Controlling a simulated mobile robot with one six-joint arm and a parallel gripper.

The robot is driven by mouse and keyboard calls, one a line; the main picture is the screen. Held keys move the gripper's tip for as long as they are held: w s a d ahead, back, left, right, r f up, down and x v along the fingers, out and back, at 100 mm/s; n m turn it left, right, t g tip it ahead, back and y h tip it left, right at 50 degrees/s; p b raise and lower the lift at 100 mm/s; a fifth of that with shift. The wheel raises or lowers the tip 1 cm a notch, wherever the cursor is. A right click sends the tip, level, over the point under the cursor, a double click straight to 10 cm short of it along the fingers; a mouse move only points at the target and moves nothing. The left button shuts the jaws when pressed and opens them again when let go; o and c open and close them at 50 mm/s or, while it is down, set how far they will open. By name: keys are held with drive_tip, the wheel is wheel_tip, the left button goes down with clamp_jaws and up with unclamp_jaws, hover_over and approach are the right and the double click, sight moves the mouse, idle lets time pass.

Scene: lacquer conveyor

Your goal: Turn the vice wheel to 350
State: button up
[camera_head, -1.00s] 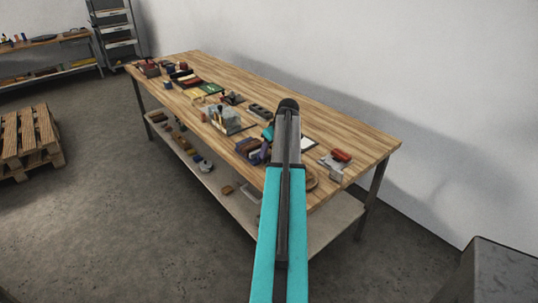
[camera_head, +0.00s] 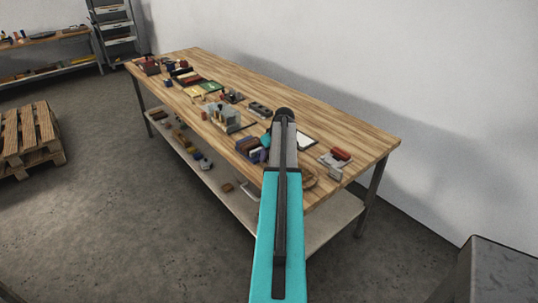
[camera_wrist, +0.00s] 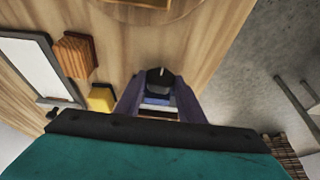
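A dark round knob with a white mark (camera_wrist: 160,76), which looks like the vice wheel, shows in the wrist view. My gripper's two purple fingers (camera_wrist: 157,85) reach along its left and right sides. Whether they press on it is unclear. Blue and pale parts show between the fingers below the knob. In the head view my gripper (camera_head: 258,148) is low over the front part of the workbench, partly behind my teal arm. The vice body and any number scale cannot be made out.
The wooden workbench (camera_head: 355,134) carries a red block on a grey fixture (camera_head: 340,154) at right and a clear box (camera_head: 226,116) at left. An orange-brown block (camera_wrist: 76,54), a yellow block (camera_wrist: 101,97) and a white framed panel (camera_wrist: 28,68) lie left of my gripper in the wrist view.

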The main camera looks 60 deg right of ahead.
drive_tip(key=c, duration=0.3)
drive_tip(key=shift+s+d, duration=0.15)
drive_tip(key=shift+d, duration=0.3)
drive_tip(key=shift+c, duration=0.6)
drive_tip(key=shift+a+r, duration=0.1)
drive_tip(key=shift+a, duration=0.15)
drive_tip(key=shift+d+y, duration=0.1)
drive_tip(key=shift+y, duration=0.2)
drive_tip(key=shift+d+m+t+y, duration=0.35)
drive_tip(key=shift+m+t+y, duration=0.05)
drive_tip(key=shift+y, duration=0.7)
drive_tip(key=shift+d+f+m+t+y+b, duration=0.15)
drive_tip(key=shift+t+y, duration=0.1)
drive_tip(key=shift+y, duration=0.4)
drive_tip(key=shift+a+f+m+t+y+b, duration=0.15)
drive_tip(key=shift+t+y, duration=0.1)
drive_tip(key=shift+y, duration=0.4)
drive_tip(key=shift+d+r, duration=0.1)
